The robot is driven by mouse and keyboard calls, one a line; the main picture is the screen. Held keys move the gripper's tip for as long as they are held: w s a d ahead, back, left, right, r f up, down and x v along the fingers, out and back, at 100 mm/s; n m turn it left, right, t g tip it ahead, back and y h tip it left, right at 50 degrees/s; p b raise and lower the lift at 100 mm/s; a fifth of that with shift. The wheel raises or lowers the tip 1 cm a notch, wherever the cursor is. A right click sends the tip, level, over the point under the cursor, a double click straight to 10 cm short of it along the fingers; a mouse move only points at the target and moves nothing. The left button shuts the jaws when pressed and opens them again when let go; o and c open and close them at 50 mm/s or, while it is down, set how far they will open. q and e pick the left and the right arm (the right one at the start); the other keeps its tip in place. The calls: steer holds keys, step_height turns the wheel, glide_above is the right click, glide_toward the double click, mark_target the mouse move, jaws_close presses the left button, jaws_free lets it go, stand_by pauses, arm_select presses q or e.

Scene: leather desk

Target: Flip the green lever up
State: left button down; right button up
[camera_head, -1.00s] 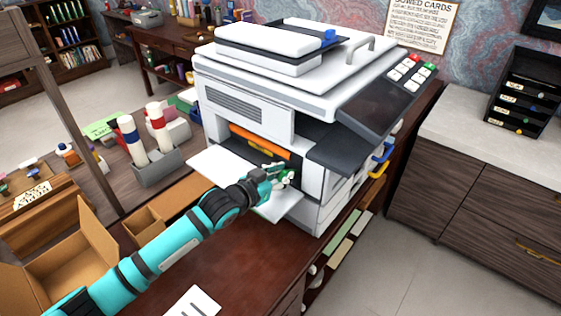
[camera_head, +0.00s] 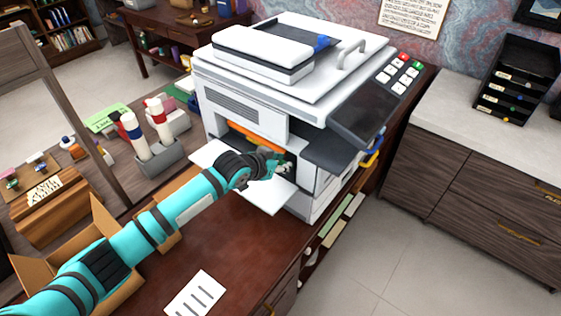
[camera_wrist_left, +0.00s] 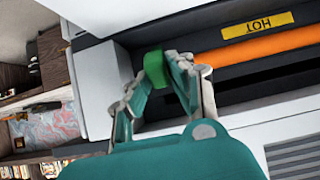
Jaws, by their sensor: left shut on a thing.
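The green lever (camera_wrist_left: 157,69) shows in the left wrist view between the fingertips of my left gripper (camera_wrist_left: 170,75), beside the dark opening of the printer. My left gripper also shows in the head view (camera_head: 283,166), reaching into the open front of the white printer (camera_head: 238,108). It is shut on the green lever. In the head view the gripper and arm mostly hide the lever. An orange roller (camera_wrist_left: 265,47) lies inside the opening, next to a yellow HOT label (camera_wrist_left: 257,25). My right gripper is not in view.
The printer's front panel is folded down as a white flap (camera_head: 262,196) under my left gripper. A cardboard box (camera_head: 100,240) stands on the desk by my left arm. A printed sheet (camera_head: 195,293) lies at the front. The desk between them is clear.

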arm_select(q)
steer(key=c, duration=1.2)
jaws_free()
steer(key=v, duration=1.2)
